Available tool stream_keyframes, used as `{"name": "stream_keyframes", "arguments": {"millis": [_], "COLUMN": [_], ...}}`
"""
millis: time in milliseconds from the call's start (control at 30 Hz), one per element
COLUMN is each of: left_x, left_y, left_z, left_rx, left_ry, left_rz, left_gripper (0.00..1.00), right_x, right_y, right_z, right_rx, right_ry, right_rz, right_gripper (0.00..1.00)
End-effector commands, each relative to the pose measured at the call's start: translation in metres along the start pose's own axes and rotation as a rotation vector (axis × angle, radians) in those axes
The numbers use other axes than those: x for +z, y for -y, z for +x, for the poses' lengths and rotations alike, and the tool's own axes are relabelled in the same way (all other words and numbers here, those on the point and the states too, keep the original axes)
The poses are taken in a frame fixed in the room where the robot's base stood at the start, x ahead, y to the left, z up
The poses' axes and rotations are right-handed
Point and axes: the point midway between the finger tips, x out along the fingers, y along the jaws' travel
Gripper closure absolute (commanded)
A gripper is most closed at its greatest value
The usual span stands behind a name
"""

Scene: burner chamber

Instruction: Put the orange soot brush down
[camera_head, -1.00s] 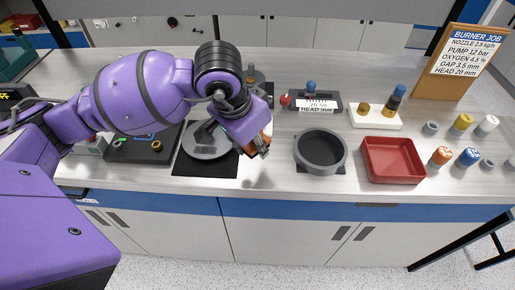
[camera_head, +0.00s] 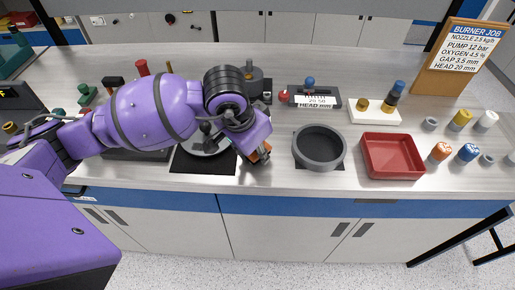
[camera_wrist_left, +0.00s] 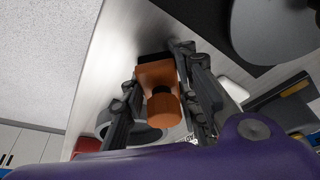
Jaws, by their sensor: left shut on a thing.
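My left gripper (camera_head: 260,156) is low over the front part of the bench, between the black mat and the round grey pan. It is shut on the orange soot brush (camera_wrist_left: 160,108), whose block-like orange body shows between the two fingers in the left wrist view (camera_wrist_left: 156,72). A dark strip lies at the brush's far end. In the head view only a small orange bit of the brush (camera_head: 266,149) shows beside the fingers. I cannot tell whether the brush touches the bench. My right gripper is not in view.
The round grey pan (camera_head: 320,163) stands just right of the gripper, with a red tray (camera_head: 393,170) beyond it. The black mat (camera_head: 203,166) with a grey disc lies left, partly behind my arm. Several coloured caps stand at the right. A narrow bare strip runs along the front edge.

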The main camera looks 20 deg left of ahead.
Motion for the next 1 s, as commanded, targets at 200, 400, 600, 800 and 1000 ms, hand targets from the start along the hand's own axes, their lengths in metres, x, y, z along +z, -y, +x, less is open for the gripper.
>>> {"name": "stream_keyframes", "arguments": {"millis": [200, 400, 600, 800, 1000], "left_x": [0.002, 0.003, 0.002, -0.001, -0.004], "left_y": [0.0, 0.0, 0.0, 0.0, 0.002], "left_z": [0.005, 0.005, 0.005, -0.002, -0.033], "left_rx": [0.0, 0.001, 0.0, -0.001, -0.005], "left_ry": [0.0, 0.003, 0.002, -0.001, -0.005], "left_rz": [-0.001, -0.001, -0.001, -0.001, 0.002], "left_gripper": [1.0, 0.53, 0.53, 0.53, 0.53], "right_x": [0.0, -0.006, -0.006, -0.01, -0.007], "right_y": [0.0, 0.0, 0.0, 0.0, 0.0], "right_z": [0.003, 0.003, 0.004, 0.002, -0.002], "right_rx": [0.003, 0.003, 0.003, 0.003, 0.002], "right_ry": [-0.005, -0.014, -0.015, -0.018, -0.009], "right_rz": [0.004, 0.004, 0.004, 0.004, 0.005], "right_gripper": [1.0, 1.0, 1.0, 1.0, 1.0]}}
